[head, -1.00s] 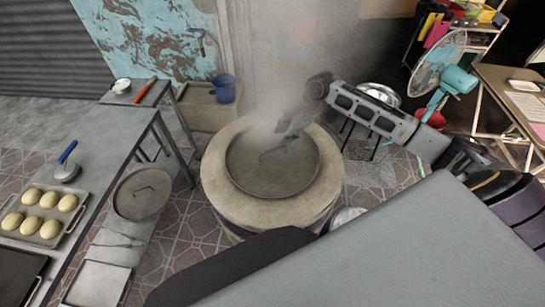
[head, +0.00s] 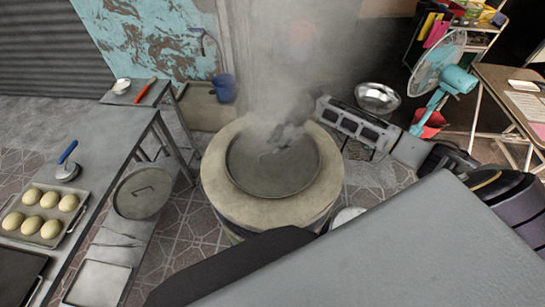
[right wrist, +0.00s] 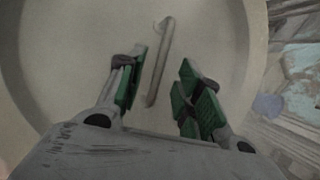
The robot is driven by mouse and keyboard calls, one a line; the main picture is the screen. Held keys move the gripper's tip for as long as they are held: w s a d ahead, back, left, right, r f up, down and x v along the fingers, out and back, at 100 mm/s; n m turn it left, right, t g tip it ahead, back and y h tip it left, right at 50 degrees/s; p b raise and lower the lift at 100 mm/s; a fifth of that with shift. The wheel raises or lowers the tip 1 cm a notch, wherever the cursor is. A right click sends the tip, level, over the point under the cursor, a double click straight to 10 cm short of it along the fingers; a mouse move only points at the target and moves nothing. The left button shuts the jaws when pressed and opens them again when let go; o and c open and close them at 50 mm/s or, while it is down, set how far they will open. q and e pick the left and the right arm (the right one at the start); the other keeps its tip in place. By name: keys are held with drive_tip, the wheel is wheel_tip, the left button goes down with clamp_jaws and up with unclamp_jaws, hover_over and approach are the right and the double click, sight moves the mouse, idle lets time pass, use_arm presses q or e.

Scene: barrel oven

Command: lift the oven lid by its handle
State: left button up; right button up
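The oven lid (head: 262,180) is a round grey disc lying flat on top of the pale barrel oven (head: 225,208) in the head view. Its thin bar handle (right wrist: 160,65) shows clearly in the right wrist view. My right gripper (head: 280,143) is over the lid, partly veiled by steam. In the right wrist view the right gripper (right wrist: 158,92) is open, with green-padded fingers on either side of the handle's near end. The fingers do not visibly touch the handle. My left gripper is not in view.
A second round lid (head: 150,206) with a handle is on the low bench at left. A tray of dough balls (head: 55,238) is on the table. A metal bowl (head: 377,97) and a teal fan (head: 455,80) stand at right. Steam rises above the oven.

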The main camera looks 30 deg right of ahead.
drive_tip(key=shift+p+x, duration=0.3)
drive_tip(key=shift+x, duration=2.15)
clamp_jaws()
